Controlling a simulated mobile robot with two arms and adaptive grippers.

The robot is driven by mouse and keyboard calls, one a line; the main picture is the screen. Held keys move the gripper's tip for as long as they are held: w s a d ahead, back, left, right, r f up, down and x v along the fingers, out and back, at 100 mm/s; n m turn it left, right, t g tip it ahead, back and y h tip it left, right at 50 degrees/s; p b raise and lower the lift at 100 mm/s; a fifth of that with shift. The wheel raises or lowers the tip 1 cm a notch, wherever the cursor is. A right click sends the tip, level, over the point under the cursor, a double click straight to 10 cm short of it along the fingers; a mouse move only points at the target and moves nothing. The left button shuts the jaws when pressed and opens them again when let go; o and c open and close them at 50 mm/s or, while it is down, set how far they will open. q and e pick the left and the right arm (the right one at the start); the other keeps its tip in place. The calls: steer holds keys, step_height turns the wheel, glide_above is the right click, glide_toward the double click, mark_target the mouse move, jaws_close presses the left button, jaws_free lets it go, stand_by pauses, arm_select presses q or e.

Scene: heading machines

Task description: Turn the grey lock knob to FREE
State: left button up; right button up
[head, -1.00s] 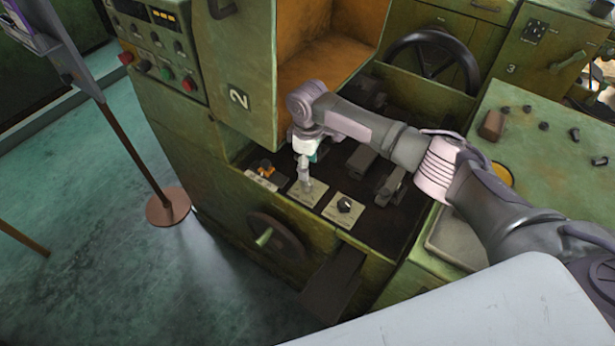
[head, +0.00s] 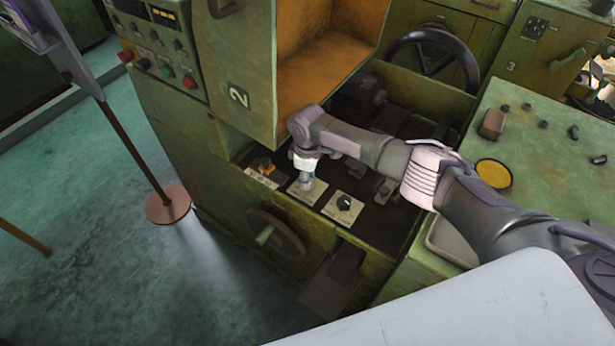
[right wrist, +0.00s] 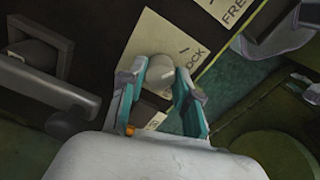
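My right gripper (head: 307,184) reaches down over the middle of three small label plates on the machine's front ledge. In the right wrist view the grey knob (right wrist: 155,72) sits on a pale label plate (right wrist: 152,40). The knob's exact pointing direction is hard to tell. My left gripper is not in view.
An orange knob (head: 265,166) is left of the gripper, and a black knob (head: 344,202) is to its right. A handwheel (head: 275,236) is on the front below. The orange-lined open housing (head: 320,60) rises behind.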

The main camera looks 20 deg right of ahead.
jaws_close()
steer(key=m+p, duration=0.1)
steer(key=m, duration=0.1)
steer(key=shift+a+r+m+p, duration=0.1)
steer(key=shift+r+m+p, duration=0.05)
steer(key=shift+m+p, duration=0.2)
steer(key=m+p, duration=0.1)
steer(key=m, duration=0.1)
steer(key=shift+m, duration=0.35)
steer(key=m+p, duration=0.2)
steer(key=m, duration=0.4)
steer(key=shift+p, duration=0.3)
steer(key=m+p, duration=0.1)
steer(key=m, duration=0.5)
steer(key=shift+m+p, duration=0.3)
steer(key=m, duration=0.5)
steer(key=shift+w+m+p, duration=0.1)
steer(key=shift+m+p, duration=0.2)
steer(key=shift+m, duration=0.1)
